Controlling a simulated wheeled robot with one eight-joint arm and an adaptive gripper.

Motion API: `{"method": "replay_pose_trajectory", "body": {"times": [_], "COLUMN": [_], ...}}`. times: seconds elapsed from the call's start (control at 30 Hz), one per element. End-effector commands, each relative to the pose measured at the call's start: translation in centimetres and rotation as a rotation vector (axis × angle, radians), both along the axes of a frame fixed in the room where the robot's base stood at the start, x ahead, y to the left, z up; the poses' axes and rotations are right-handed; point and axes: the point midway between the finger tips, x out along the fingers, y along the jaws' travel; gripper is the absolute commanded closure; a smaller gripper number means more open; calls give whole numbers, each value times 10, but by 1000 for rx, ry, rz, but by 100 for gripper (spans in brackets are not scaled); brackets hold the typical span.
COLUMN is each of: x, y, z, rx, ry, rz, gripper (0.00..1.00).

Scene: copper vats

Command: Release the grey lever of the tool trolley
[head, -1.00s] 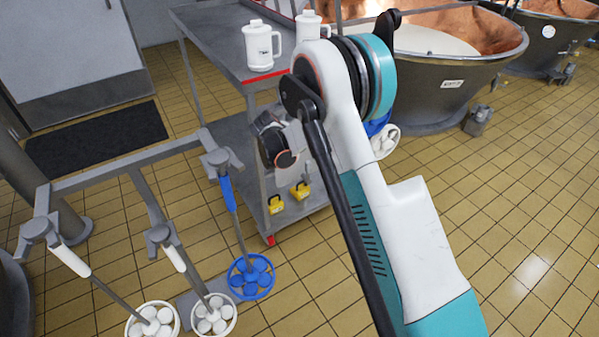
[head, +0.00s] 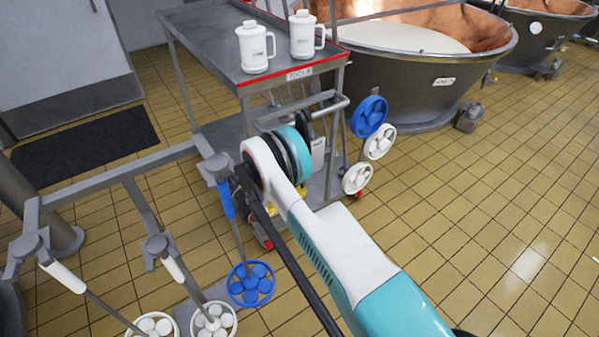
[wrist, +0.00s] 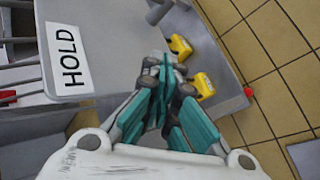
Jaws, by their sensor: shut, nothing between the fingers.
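The tool trolley (head: 215,75) is grey with a red edge along its top tray. In the wrist view, a grey panel (wrist: 115,35) carries a white label reading HOLD (wrist: 70,57). A short grey bar (wrist: 158,12) shows at the top of that view; I cannot tell whether it is the grey lever. Two yellow pieces (wrist: 203,85) sit just beyond my fingers. My gripper (wrist: 162,68) is shut and empty, beside the panel's edge; I cannot tell whether it touches anything. In the head view my arm hides the gripper.
Two white jugs (head: 256,47) stand on the trolley top. Blue and white wheel-shaped tools (head: 369,116) hang at its right side. A grey rack (head: 120,168) with long-handled tools stands at left. A copper vat (head: 410,75) is behind. The tiled floor at right is clear.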

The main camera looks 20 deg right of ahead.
Motion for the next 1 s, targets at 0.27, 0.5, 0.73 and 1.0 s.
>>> {"method": "replay_pose_trajectory", "body": {"times": [0.27, 0.5, 0.73, 1.0], "x": [-1, -1, 5, 16], "y": [0, -1, -18, -53], "z": [-5, -5, -5, -4], "rx": [-7, -6, -6, -5], "ry": [2, 2, 2, 1], "rz": [2, 1, 0, 0], "gripper": [100, 100, 100, 100]}}
